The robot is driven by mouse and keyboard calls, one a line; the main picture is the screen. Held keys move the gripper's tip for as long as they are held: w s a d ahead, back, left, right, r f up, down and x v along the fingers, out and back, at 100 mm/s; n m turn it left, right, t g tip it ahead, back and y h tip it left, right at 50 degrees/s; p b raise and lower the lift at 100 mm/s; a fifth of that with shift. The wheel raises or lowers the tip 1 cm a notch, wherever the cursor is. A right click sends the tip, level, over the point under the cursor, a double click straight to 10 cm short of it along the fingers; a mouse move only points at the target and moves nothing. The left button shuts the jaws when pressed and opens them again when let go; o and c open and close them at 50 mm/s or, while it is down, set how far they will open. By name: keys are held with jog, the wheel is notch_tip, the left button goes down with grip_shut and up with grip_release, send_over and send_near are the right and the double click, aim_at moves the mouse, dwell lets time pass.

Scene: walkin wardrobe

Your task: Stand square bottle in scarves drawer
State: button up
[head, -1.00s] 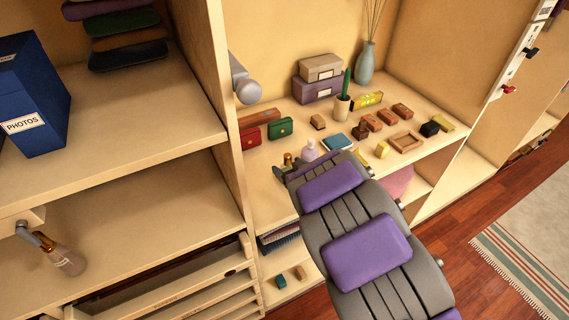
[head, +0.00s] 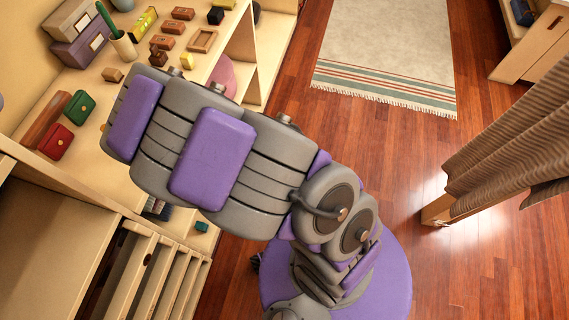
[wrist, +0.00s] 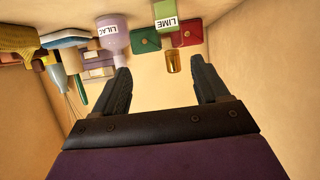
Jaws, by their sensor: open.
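In the wrist view my gripper (wrist: 160,70) is open and empty, its dark fingers spread. The scene appears upside down there. A pale green bottle labelled LIME (wrist: 165,14) stands beyond the fingers, and a gold cap (wrist: 173,62) shows between the fingertips. A round-shouldered lilac bottle labelled LILAC (wrist: 113,36) stands beside it, beyond the left finger. In the head view my arm hides the gripper and both bottles. Drawer fronts (head: 150,275) show at the lower left; I cannot tell which one is for scarves.
Green (head: 80,107) and red (head: 56,141) purses lie on the shelf. A brown curtain (head: 510,150) hangs at right. The wooden floor (head: 290,120) between is open.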

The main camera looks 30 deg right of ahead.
jog(key=w+d+r+m+t+h, duration=0.1)
jog(key=d+r+m+h, duration=0.3)
jog(key=d, duration=0.6)
jog(key=d+r+m+h, duration=0.15)
jog(key=d+h, duration=0.35)
jog(key=d, duration=0.5)
jog(key=s+d+r+m+g+h, duration=0.2)
jog(key=s+d, duration=0.3)
jog(key=d, duration=0.2)
jog(key=s+r+g, duration=0.1)
jog(key=s+g, duration=0.2)
jog(key=s, duration=0.7)
jog(key=s+d+r+m+g, duration=0.1)
jog(key=s+g, duration=0.2)
jog(key=s, duration=0.8)
jog(key=s+d+r+m+g+y, duration=0.1)
jog(key=s+r+g, duration=0.1)
jog(key=s, duration=0.8)
jog(key=shift+s+g, duration=0.4)
jog(key=shift+g, duration=0.5)
jog(key=shift+d, duration=0.1)
jog(key=shift+c, duration=0.3)
